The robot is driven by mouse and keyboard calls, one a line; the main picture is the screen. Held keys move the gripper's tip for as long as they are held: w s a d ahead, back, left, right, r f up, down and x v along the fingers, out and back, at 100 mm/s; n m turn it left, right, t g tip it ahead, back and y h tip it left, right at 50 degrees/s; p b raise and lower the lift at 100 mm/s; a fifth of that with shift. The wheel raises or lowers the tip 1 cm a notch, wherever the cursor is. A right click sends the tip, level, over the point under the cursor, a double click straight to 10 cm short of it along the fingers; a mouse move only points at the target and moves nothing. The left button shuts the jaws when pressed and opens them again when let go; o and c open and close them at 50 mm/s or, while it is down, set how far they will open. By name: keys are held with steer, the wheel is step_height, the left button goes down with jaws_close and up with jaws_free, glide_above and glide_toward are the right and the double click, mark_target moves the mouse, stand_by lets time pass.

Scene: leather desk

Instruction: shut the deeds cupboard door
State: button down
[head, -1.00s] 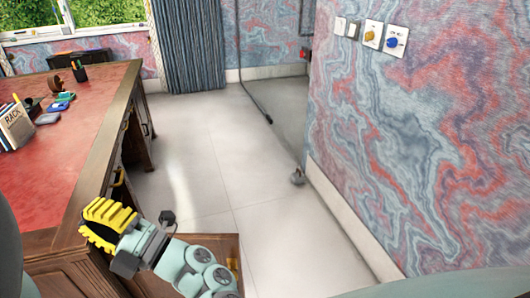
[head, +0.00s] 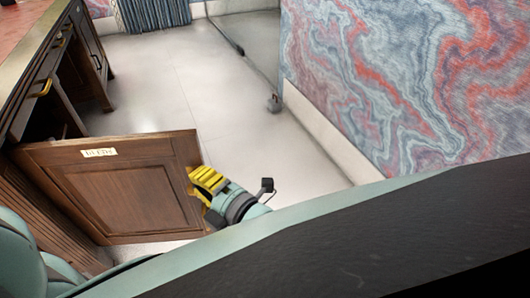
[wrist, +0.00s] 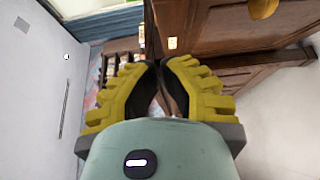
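The deeds cupboard door (head: 120,195) stands open in the head view, swung out from the desk front over the floor. It is a brown panelled door with a small pale label (head: 98,153) near its top. My gripper (head: 196,181) has yellow ridged fingers and is at the door's free right edge. I cannot tell whether it touches the door. In the wrist view the fingertips (wrist: 160,64) come together, with only a narrow gap lower down between the pads and nothing clearly held. Brown wood (wrist: 225,25) lies just ahead. The cupboard's inside is hidden.
The desk (head: 42,65) with brass drawer handles (head: 42,88) is at the left. The patterned wall (head: 390,80) with a white skirting is at the right. Pale tiled floor (head: 150,85) between them is clear. A small grey object (head: 273,103) sits by the wall corner.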

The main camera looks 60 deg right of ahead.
steer(key=b, duration=0.1)
glide_toward(164, 139)
steer(key=w+a, duration=0.3)
steer(key=w+d, duration=0.2)
steer(key=shift+w+d+b, duration=0.15)
steer(key=shift+w+b, duration=0.15)
steer(key=shift+b, duration=0.05)
steer(key=shift+w+d, duration=0.45)
steer(key=shift+d, duration=0.1)
steer(key=shift+d, duration=0.1)
